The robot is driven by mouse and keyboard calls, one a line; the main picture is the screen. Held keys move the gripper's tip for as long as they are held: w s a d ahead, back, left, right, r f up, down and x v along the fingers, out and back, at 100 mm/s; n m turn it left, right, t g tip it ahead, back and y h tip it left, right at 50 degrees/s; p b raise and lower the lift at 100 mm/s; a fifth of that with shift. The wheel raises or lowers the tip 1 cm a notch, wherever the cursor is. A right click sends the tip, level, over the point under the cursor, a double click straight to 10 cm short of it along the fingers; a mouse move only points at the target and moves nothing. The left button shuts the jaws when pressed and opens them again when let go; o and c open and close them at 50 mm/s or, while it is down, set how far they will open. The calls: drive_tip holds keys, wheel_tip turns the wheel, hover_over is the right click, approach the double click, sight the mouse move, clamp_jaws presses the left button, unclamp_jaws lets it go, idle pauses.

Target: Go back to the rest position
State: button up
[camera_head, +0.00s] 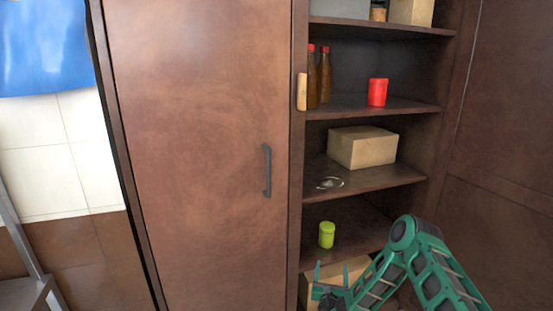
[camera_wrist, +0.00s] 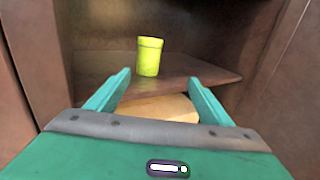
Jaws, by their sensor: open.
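My gripper (camera_head: 331,279) is open and empty at the lower part of the open cabinet, below and in front of a shelf. In the wrist view, my gripper (camera_wrist: 158,92) shows two green fingers spread apart, with nothing between them. A lime-green canister (camera_head: 327,234) stands upright on the low shelf (camera_head: 358,226). The canister also shows in the wrist view (camera_wrist: 149,57), beyond the fingertips and apart from them.
A cardboard box (camera_head: 362,148), a red can (camera_head: 377,92) and brown bottles (camera_head: 324,76) stand on higher shelves. Another box (camera_head: 350,268) sits at the bottom, partly behind my gripper. The left cabinet door (camera_head: 200,150) is shut; an open door panel (camera_head: 505,170) stands at right.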

drive_tip(key=w+r+n+g+y, duration=0.35)
drive_tip(key=r+n+y, duration=0.35)
drive_tip(key=r+n, duration=0.65)
drive_tip(key=s+d+r+n+g, duration=0.2)
drive_tip(key=s+d+r+n, duration=0.25)
drive_tip(key=n, duration=0.35)
drive_tip(key=s+d+r+n+g+h, duration=0.1)
drive_tip(key=s+d+r+n+g, duration=0.3)
drive_tip(key=s, duration=0.5)
drive_tip(key=s+d+r+n+g+h, duration=0.1)
drive_tip(key=s+d+r+h, duration=0.1)
drive_tip(key=s+d+r, duration=0.6)
drive_tip(key=s+d+r+n+g+h, duration=0.1)
drive_tip(key=s+d+r+n+g, duration=0.2)
drive_tip(key=s, duration=0.8)
drive_tip(key=s+d+r+n+g, duration=0.1)
drive_tip(key=s+g, duration=0.1)
drive_tip(key=s, duration=1)
drive_tip(key=shift+s+d+r, duration=0.2)
drive_tip(key=shift+d, duration=0.05)
drive_tip(key=s, duration=0.4)
drive_tip(key=s+a+r+n+g+y, duration=0.1)
drive_tip(key=s, duration=0.3)
drive_tip(key=s+a+n+g, duration=0.1)
drive_tip(key=s, duration=0.4)
drive_tip(key=shift+a+r+y, duration=0.2)
drive_tip(key=shift+y, duration=0.1)
drive_tip(key=shift+c, duration=0.3)
